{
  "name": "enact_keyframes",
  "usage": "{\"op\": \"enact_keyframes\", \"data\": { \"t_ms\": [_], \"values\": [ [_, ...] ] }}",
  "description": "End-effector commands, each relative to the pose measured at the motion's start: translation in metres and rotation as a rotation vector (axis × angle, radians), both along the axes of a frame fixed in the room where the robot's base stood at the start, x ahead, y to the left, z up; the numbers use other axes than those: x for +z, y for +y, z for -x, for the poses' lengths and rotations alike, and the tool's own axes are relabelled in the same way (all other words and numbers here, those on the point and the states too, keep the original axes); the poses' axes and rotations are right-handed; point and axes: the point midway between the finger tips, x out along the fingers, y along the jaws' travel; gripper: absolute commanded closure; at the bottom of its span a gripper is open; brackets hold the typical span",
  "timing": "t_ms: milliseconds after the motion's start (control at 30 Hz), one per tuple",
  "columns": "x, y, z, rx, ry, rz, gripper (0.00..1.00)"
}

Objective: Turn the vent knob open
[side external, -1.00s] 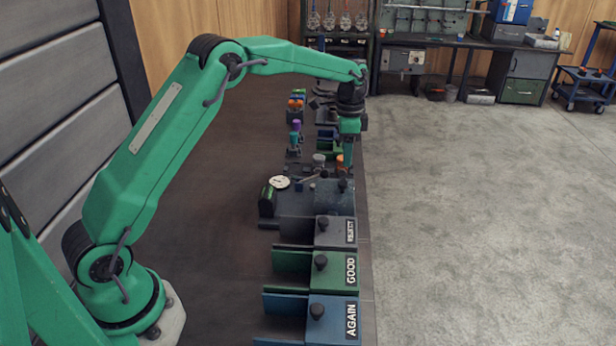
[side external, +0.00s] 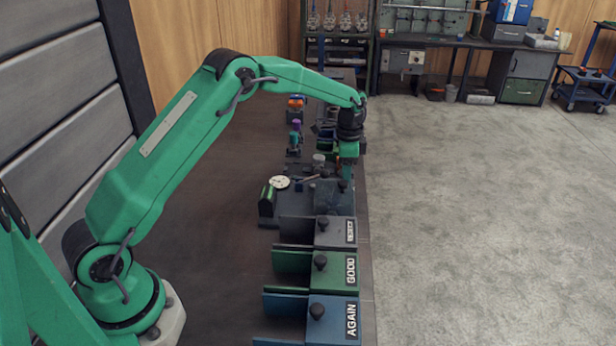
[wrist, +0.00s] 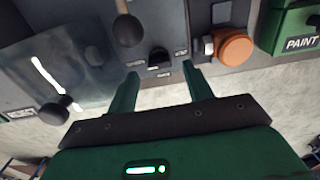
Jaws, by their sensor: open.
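A small black knob (wrist: 159,58) with little pale labels around it sits on a grey panel in the wrist view; it looks like the vent knob, but I cannot read the labels. My gripper (wrist: 160,72) is open and empty, its two green fingertips pointing at the panel on either side of the knob's position. The knob appears just beyond the fingertips; I cannot tell the remaining gap. In the side view my gripper (side external: 347,176) is low over the far part of the bench, and the knob cannot be made out there.
An orange cap (wrist: 235,47) on a metal fitting and a green PAINT box (wrist: 290,30) lie right. A clear cover with a black knob (wrist: 53,112) lies left. Labelled bins (side external: 335,270) line the near bench.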

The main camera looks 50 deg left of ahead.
Motion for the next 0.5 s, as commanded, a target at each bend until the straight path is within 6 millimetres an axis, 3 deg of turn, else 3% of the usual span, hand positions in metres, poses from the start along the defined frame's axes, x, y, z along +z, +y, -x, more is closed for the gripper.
{"op": "enact_keyframes", "data": {
  "t_ms": [200, 500],
  "values": [
    [-0.017, 0.000, 0.000, 0.000, 0.001, 0.001, 0.49],
    [-0.019, 0.000, 0.000, 0.000, 0.000, 0.000, 0.49]
  ]
}}
